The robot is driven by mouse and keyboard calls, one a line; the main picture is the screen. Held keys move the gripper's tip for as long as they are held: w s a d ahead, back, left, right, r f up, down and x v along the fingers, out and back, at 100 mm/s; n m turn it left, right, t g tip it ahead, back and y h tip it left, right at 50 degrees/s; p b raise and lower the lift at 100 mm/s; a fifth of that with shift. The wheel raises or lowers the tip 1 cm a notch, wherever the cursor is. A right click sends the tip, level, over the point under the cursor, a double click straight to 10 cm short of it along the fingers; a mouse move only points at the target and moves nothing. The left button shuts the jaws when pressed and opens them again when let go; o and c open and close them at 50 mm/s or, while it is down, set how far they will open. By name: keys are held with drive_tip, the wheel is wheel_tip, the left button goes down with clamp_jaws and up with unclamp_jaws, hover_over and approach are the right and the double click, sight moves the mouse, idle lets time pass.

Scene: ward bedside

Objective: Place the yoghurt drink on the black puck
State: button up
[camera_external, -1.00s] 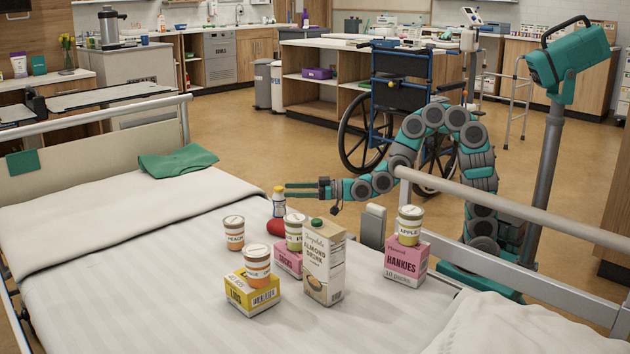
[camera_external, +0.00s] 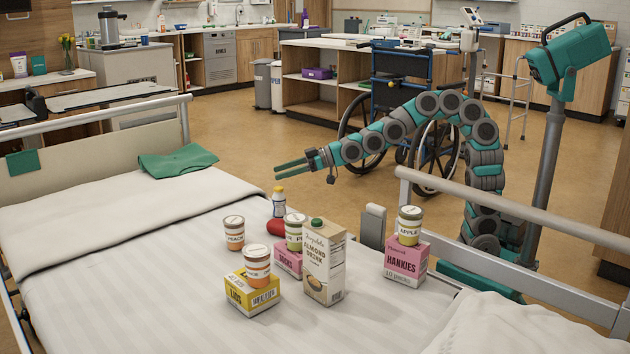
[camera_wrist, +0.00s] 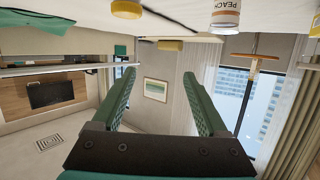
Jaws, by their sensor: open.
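A small white bottle with a yellowish cap (camera_external: 279,202), which looks like the yoghurt drink, stands upright on the bed behind the jars and cartons. My gripper (camera_external: 277,172) is open and empty, with its two green fingers pointing left just above the bottle's cap. In the wrist view my gripper (camera_wrist: 158,85) shows nothing between its fingers. That view looks upside down, and a yellow round thing (camera_wrist: 126,9) at its top may be the bottle's cap. I cannot make out the black puck in either view.
A red item (camera_external: 276,227) lies by the bottle. A peach jar (camera_external: 234,233), an almond drink carton (camera_external: 324,262), a yellow box (camera_external: 252,293) and a pink hankies box (camera_external: 405,264) stand nearby, both boxes topped with jars. The bed rail (camera_external: 510,207) is at right.

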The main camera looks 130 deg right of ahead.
sight(281, 188)
drive_tip(key=s+f+g, duration=0.1)
drive_tip(key=s+d+f+g+y, duration=0.1)
drive_tip(key=f+g, duration=0.1)
drive_tip(key=s+d+f+m+g+y+p, duration=0.1)
drive_tip(key=g, duration=0.1)
drive_tip(key=shift+s+f, duration=0.35)
drive_tip(key=shift+x, duration=3.85)
drive_tip(key=shift+a+f, duration=0.1)
drive_tip(key=shift+a, duration=0.05)
clamp_jaws()
